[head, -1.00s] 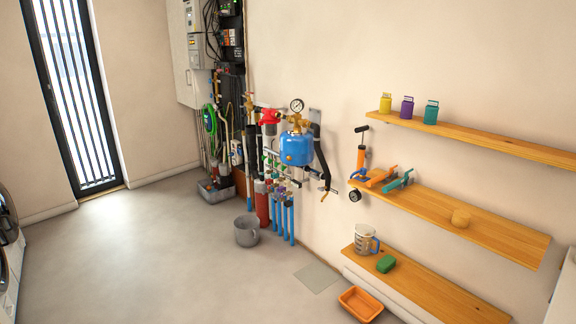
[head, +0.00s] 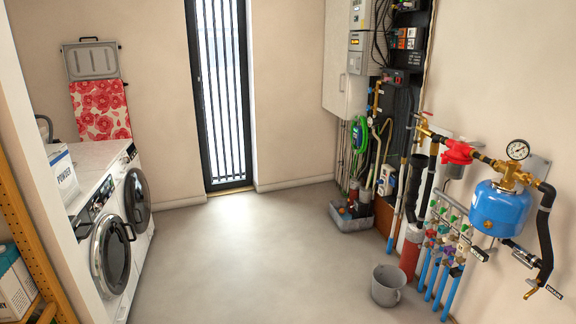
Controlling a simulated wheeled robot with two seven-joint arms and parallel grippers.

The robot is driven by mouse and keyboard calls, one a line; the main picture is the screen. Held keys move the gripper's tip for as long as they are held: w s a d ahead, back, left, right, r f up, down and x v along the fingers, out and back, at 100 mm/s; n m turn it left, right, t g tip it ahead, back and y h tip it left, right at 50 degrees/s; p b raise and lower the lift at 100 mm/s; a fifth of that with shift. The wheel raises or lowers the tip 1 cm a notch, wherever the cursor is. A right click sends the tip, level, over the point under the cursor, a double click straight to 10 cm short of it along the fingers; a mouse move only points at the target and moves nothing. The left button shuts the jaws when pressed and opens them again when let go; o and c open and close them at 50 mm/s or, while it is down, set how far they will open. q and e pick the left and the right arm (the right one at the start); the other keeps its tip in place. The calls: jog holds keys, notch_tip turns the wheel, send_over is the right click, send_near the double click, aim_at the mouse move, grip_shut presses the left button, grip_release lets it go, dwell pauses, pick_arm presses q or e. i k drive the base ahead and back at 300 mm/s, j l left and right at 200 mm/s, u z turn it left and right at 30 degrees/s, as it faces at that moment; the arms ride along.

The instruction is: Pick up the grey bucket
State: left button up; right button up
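The grey bucket (head: 387,287) stands upright on the floor in the lower right of the head view. It is just left of the blue pipes below the manifold. Its open top faces up and its inside looks empty. A small handle shows on its right side. Neither of my grippers is in the view.
The blue pressure vessel (head: 500,208) and its pipes hang on the right wall. A red cylinder (head: 410,252) stands behind the bucket. A grey tub (head: 350,219) is further back. Washing machines (head: 112,245) line the left. The middle floor (head: 255,260) is clear.

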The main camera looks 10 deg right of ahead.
aim_at(390, 282)
jog(key=i+j+z, duration=0.15)
jog(key=i+z, duration=0.3)
jog(key=i+j+z, duration=0.35)
jog(key=i+z, duration=0.15)
jog(key=i, duration=0.15)
jog(key=i+j+z, duration=0.45)
jog(key=i+j, duration=0.05)
